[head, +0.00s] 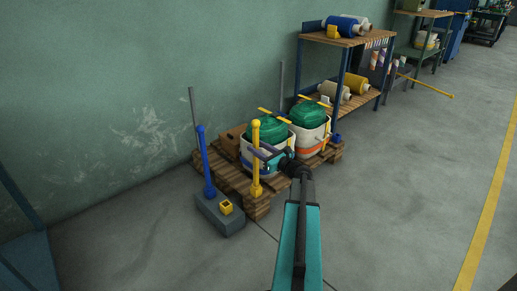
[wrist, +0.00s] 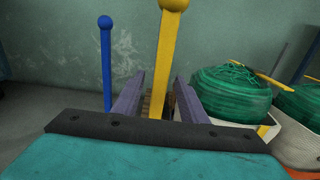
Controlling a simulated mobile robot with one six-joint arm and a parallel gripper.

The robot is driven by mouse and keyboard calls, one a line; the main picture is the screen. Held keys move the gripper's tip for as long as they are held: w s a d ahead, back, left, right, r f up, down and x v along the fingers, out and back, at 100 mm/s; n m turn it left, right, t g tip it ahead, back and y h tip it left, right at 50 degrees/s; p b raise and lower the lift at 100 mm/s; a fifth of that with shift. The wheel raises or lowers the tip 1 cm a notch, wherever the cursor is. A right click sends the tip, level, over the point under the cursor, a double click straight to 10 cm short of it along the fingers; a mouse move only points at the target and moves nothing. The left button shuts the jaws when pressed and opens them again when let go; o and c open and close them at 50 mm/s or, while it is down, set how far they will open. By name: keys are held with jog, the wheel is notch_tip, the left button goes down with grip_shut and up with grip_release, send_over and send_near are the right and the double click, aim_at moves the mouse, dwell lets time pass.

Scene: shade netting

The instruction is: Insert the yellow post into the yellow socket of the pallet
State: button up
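The yellow post (head: 256,155) stands upright at the near corner of the wooden pallet (head: 236,181). Its lower end meets the yellow socket (head: 257,191) there; how deep it sits is too small to tell. In the wrist view the post (wrist: 166,50) rises between my purple fingers, with a gap showing on each side. My gripper (wrist: 158,100) looks open around the post, and in the head view it (head: 264,151) is at the post's middle height.
A grey block (head: 219,218) on the floor holds an upright blue post (head: 206,160) and an empty yellow holder (head: 226,208). White tubs with green netting (head: 268,132) stand on the pallet, close right of my gripper. A shelf rack (head: 345,43) stands behind. Floor to the right is clear.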

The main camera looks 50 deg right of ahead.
jog(key=shift+s, duration=0.1)
jog(key=s+a+p, duration=0.1)
jog(key=s+p, duration=0.4)
jog(key=s, duration=0.8)
jog(key=shift+s, duration=0.3)
dwell(0.5)
